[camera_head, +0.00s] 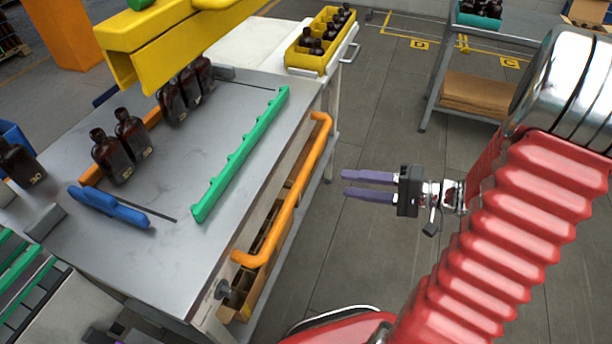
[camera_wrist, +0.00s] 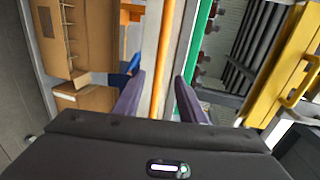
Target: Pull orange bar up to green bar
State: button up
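An orange bar (camera_head: 92,176) lies on the metal table behind the dark amber bottles (camera_head: 112,155), which hide part of it. A toothed green bar (camera_head: 240,155) lies across the tabletop on the other side, with a clear gap between it and the bottles. A bent orange handle (camera_head: 300,192) runs along the table's right edge. My gripper (camera_head: 342,183) is open and empty, right of this handle and apart from it. In the wrist view, an orange rod (camera_wrist: 163,60) shows beyond my open fingers, with the green bar (camera_wrist: 203,38) to its right.
A blue clamp-like piece (camera_head: 108,207) lies at the table's front left. A yellow part (camera_head: 165,40) hangs over the table's far end. A yellow crate of bottles (camera_head: 318,45) stands behind. Cardboard boxes (camera_wrist: 75,40) show below the table edge. The floor (camera_head: 370,120) beside my gripper is clear.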

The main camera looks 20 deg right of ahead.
aim_at(302, 178)
jog(key=x, duration=1.3)
jog(key=shift+w+a+f, duration=0.1)
jog(key=shift+w+a, duration=0.15)
jog(key=shift+c, duration=0.3)
grip_shut()
